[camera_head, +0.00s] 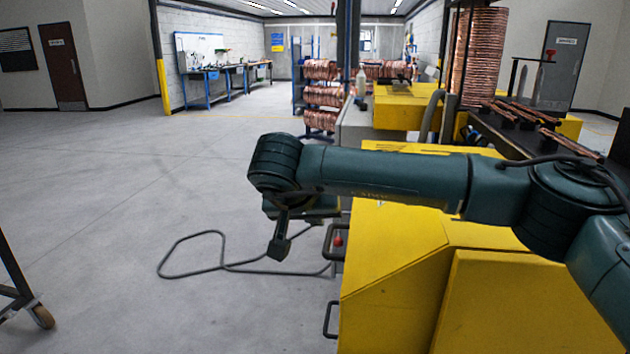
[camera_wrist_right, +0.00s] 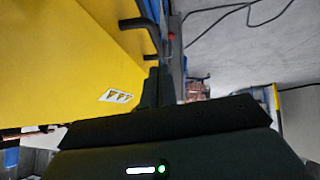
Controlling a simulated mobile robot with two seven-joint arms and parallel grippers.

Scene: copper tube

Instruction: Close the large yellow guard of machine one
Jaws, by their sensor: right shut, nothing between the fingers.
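The large yellow guard (camera_head: 400,245) fills the lower right of the head view, with a black handle (camera_head: 335,242) on its left edge and another handle (camera_head: 329,320) lower down. In the right wrist view the yellow guard (camera_wrist_right: 70,55) fills the upper left, with a warning label and a black handle (camera_wrist_right: 142,30). My right gripper (camera_wrist_right: 158,75) has its fingers together and empty, beside the yellow face and apart from the handle. In the head view my right arm crosses in front of the machine and the fingertips cannot be made out. My left gripper is not in view.
A red knob (camera_head: 338,240) sits by the upper handle. A black cable (camera_head: 190,272) loops on the floor left of the machine. Copper tubes (camera_head: 535,115) lie on a dark bench behind my arm. A wheeled stand (camera_head: 22,295) is at lower left. The floor at left is mostly clear.

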